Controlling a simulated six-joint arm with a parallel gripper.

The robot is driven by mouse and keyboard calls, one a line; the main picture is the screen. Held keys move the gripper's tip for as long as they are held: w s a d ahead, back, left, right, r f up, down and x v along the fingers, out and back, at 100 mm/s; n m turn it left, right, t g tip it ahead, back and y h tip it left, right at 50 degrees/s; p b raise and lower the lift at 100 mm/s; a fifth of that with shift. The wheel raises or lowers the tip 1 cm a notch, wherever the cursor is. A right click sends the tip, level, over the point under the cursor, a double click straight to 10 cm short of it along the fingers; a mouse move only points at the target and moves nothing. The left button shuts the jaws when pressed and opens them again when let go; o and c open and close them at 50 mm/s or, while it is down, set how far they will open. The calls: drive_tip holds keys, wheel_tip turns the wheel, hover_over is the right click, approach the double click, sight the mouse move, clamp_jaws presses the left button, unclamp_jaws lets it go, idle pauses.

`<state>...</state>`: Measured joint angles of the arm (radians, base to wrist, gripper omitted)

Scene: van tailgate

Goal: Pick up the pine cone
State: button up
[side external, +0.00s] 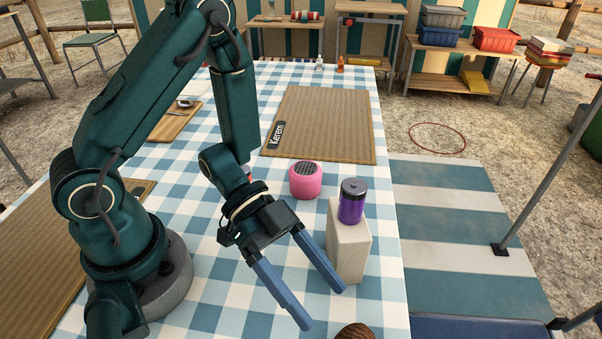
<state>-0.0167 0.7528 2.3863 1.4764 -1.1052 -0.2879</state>
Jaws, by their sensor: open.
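A brown, ridged object that looks like the pine cone (355,332) lies on the checked tablecloth (215,290) at the bottom edge of the side external view. Only its top shows; the rest is cut off by the frame. My gripper (322,307) is open, with its two blue fingers spread and pointing down to the lower right. Nothing is between the fingers. The fingertips are above and to the left of the brown object in the picture, apart from it.
A pale block (348,246) with a purple jar (352,201) on top stands close beside the right finger. A pink speaker (305,180) stands behind my gripper. A woven mat (325,120) lies farther back. The table's right edge is near the block.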

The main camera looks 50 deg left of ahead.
sight(348, 335)
drive_tip(key=shift+x, duration=3.6)
drive_tip(key=shift+s, duration=0.1)
drive_tip(key=c, duration=1.1)
drive_tip(key=shift+r, duration=0.2)
